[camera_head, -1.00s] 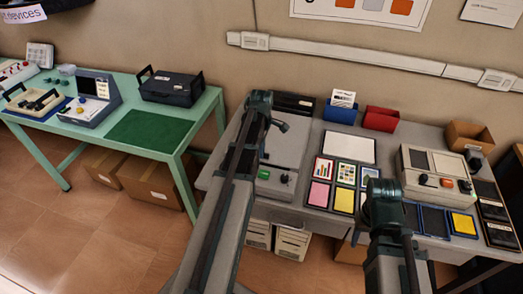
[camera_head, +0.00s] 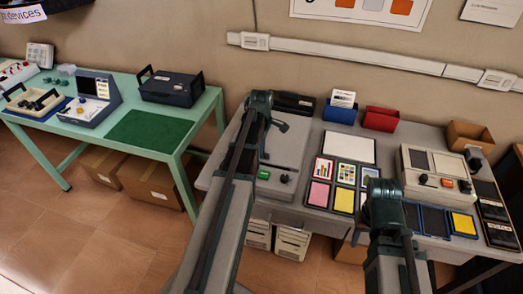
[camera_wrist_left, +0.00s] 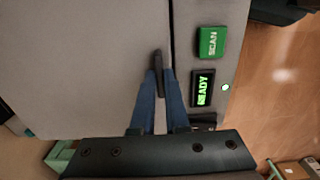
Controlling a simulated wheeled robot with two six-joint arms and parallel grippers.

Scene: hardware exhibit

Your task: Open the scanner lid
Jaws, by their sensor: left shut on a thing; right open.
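The scanner (camera_head: 293,143) is a grey flat box on the left part of the grey desk, partly hidden by my left arm. Its lid (camera_wrist_left: 85,55) looks flat and shut. In the left wrist view, my left gripper (camera_wrist_left: 160,80) is shut on the dark lid handle (camera_wrist_left: 167,78) at the lid's edge. The green SCAN button (camera_wrist_left: 212,43) and lit READY display (camera_wrist_left: 203,88) are beside the handle. My right gripper (camera_head: 385,200) is open over the desk's front, right of the cards; its fingertips are hard to see.
Coloured cards (camera_head: 345,173) and a white panel (camera_head: 349,147) lie right of the scanner. Blue (camera_head: 341,114) and red (camera_head: 381,119) bins stand behind. Another device (camera_head: 437,172) is further right. A green table (camera_head: 190,140) stands left.

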